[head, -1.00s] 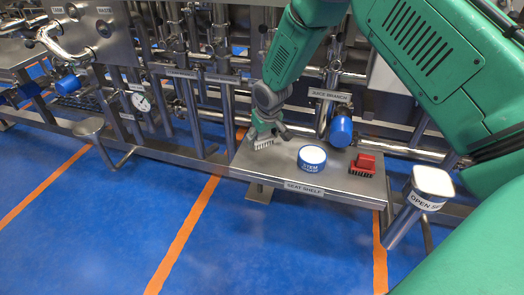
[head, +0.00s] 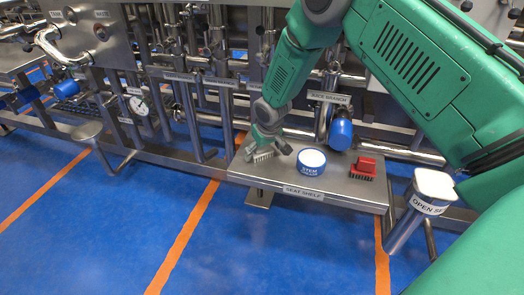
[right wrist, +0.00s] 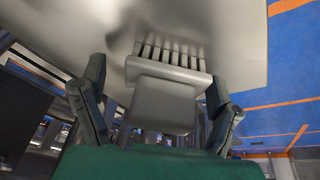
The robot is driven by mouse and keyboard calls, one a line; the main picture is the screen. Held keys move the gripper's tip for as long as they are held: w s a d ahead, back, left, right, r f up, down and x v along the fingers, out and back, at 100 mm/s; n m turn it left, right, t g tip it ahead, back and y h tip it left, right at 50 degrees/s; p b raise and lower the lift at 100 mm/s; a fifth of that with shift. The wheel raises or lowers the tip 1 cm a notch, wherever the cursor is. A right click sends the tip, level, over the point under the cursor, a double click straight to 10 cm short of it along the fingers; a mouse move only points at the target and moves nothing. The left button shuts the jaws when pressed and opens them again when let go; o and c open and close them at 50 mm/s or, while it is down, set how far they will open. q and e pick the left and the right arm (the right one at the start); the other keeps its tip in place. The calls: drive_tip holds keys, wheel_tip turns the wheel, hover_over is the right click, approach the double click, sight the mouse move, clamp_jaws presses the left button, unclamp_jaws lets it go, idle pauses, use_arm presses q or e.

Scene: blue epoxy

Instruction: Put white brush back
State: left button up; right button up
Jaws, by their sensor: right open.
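The white brush (head: 262,156) is at the left end of the metal seat shelf (head: 338,195), with its bristles toward the shelf top. My right gripper (head: 267,143) is right over it, pointing down. In the right wrist view the brush (right wrist: 165,100) shows its pale block, handle and row of bristles. It lies between the two dark fingers of the right gripper (right wrist: 156,85), which stand open with gaps on both sides. Whether the bristles touch the shelf is hard to tell. My left gripper is not in view.
A blue and white stem can (head: 311,162) and a red brush (head: 363,168) stand on the shelf to the right. A white-topped open seat post (head: 433,185) stands past the shelf's right end. Pipes and valves run behind the shelf.

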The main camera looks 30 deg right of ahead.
drive_tip(key=shift+r, duration=0.15)
drive_tip(key=p+v, duration=0.4)
drive_tip(key=v, duration=0.8)
drive_tip(key=shift+g+y, duration=0.3)
drive_tip(key=s+a+f, duration=0.1)
drive_tip(key=f, duration=0.1)
drive_tip(key=s+a+f, duration=0.1)
drive_tip(key=s+f, duration=0.1)
drive_tip(key=s+a+f, duration=0.1)
drive_tip(key=s+f, duration=0.1)
drive_tip(key=shift+s, duration=0.25)
drive_tip(key=s+a+f, duration=0.1)
drive_tip(key=s+f, duration=0.2)
drive_tip(key=s, duration=0.7)
drive_tip(key=s+a+f+n+g, duration=0.1)
drive_tip(key=s+f, duration=0.3)
drive_tip(key=s, duration=0.6)
drive_tip(key=s+a+f+g, duration=0.1)
drive_tip(key=s+a+f, duration=0.2)
drive_tip(key=s, duration=0.7)
drive_tip(key=shift+a, duration=0.25)
drive_tip(key=shift+s+f, duration=0.1)
wheel_tip(320, 180, up, 5)
drive_tip(key=p, duration=0.5)
